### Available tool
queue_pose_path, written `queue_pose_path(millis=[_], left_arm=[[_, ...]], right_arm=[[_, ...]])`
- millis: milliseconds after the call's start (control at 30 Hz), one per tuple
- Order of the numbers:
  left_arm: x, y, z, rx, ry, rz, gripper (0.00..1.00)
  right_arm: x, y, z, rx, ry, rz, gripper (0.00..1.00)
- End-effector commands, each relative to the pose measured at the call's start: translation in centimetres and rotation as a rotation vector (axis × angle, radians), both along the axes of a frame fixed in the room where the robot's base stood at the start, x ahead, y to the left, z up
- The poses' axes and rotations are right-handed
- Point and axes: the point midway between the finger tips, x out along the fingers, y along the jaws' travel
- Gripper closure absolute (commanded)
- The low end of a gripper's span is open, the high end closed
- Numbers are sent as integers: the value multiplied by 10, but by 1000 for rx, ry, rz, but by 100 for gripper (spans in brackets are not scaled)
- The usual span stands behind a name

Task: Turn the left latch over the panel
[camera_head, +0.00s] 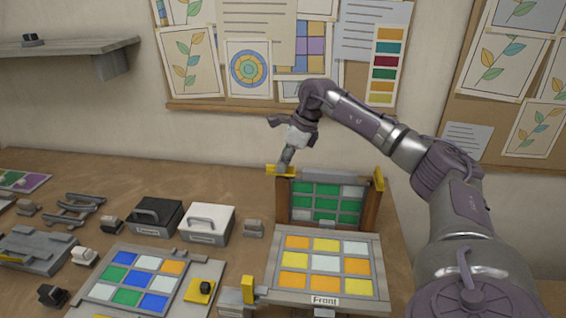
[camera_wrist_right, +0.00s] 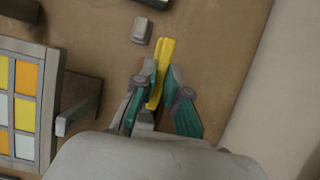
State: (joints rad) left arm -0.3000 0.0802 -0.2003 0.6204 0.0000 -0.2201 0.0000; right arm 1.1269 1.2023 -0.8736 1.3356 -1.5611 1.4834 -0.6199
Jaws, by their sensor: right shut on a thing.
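The left latch (camera_head: 272,169) is a yellow bar at the top of the left wooden post of an upright frame. It lies roughly sideways in the head view, its left end sticking out past the post. The panel (camera_head: 326,204), with green and pale cells, stands in this frame. My right gripper (camera_head: 286,166) is shut on the left latch from above. In the right wrist view the yellow latch (camera_wrist_right: 167,50) sits between the fingertips (camera_wrist_right: 161,78). The right latch (camera_head: 379,178) is yellow, on the right post. My left gripper is not in view.
A board labelled Front (camera_head: 325,264) with orange, yellow and white cells lies before the frame. A white box (camera_head: 206,222), a black box (camera_head: 154,216) and a small grey block (camera_head: 253,228) are to the left. The pinboard wall (camera_head: 205,125) is close behind.

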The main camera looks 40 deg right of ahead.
Motion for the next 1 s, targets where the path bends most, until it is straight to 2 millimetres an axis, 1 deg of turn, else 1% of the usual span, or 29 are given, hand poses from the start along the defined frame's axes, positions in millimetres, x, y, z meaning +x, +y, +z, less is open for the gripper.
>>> queue_pose_path(millis=[133, 167, 200, 300, 567, 667, 767, 1000], left_arm=[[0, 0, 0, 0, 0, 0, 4], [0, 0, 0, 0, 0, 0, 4], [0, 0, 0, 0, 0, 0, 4], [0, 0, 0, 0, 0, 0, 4], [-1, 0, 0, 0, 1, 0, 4], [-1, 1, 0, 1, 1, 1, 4], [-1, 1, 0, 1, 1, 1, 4], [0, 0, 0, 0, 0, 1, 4]], right_arm=[[0, 0, 0, -3, -1, 1, 100], [0, 0, 0, -3, -1, 1, 84], [0, 0, 0, -3, -1, 1, 78], [0, 0, 0, -2, -1, 0, 62], [0, 0, 0, -1, -1, 1, 62], [-1, -1, 5, -1, -2, 0, 62], [-4, -4, 16, -1, -5, -2, 62], [-19, -17, 63, -1, -6, -2, 62]])
